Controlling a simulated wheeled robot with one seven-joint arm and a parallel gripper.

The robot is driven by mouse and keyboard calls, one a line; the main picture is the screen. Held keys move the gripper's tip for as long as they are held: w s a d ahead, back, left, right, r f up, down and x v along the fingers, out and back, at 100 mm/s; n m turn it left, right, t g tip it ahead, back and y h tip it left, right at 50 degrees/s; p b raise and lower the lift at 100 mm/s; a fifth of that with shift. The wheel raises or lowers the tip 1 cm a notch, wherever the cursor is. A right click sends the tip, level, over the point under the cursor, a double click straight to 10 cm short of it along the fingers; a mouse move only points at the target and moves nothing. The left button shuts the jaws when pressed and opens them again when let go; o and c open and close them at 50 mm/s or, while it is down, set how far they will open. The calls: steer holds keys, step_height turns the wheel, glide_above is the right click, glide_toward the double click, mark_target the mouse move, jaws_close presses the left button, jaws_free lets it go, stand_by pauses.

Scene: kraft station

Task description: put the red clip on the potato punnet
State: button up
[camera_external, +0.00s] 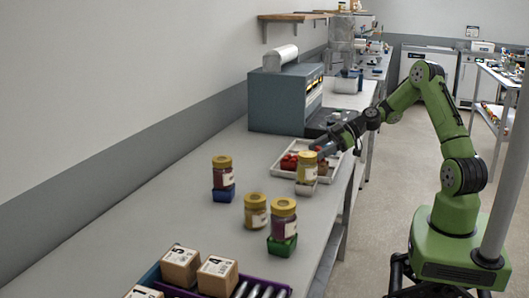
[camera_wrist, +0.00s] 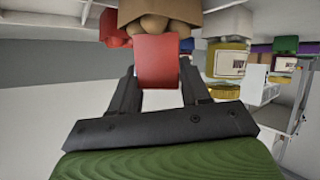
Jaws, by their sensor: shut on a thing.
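The red clip (camera_wrist: 157,62) is between the two fingers of my gripper (camera_wrist: 158,88) in the wrist view. The potato punnet (camera_wrist: 128,12), a brown tub with round potatoes, is just beyond the clip at the top of that view. The clip overlaps the punnet's edge in the picture; I cannot tell whether they touch. In the external view my gripper (camera_external: 322,149) is low over the white tray (camera_external: 279,172), with a bit of red at its tip. The punnet there is small and partly hidden by a yellow-lidded jar.
The yellow-lidded jar (camera_external: 307,168) stands close in front of my gripper. Red items (camera_external: 289,161) lie in the tray's left part. More jars (camera_external: 222,171) stand nearer on the bench, and a grey machine (camera_external: 280,102) is behind.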

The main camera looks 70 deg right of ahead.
steer(key=o, duration=1.1)
steer(key=shift+o, duration=0.2)
steer(key=p+v, duration=0.1)
steer(key=v, duration=1.1)
steer(key=s+a+r+m+g+h, duration=0.1)
steer(key=s+a+r+g+h, duration=0.15)
steer(key=a, duration=0.65)
steer(key=s+a+r+m+g+h, duration=0.1)
steer(key=s+a+m+g+h, duration=0.15)
steer(key=a, duration=0.55)
steer(key=s+a+r+m+h, duration=0.2)
steer(key=s+m, duration=0.3)
steer(key=s, duration=0.9)
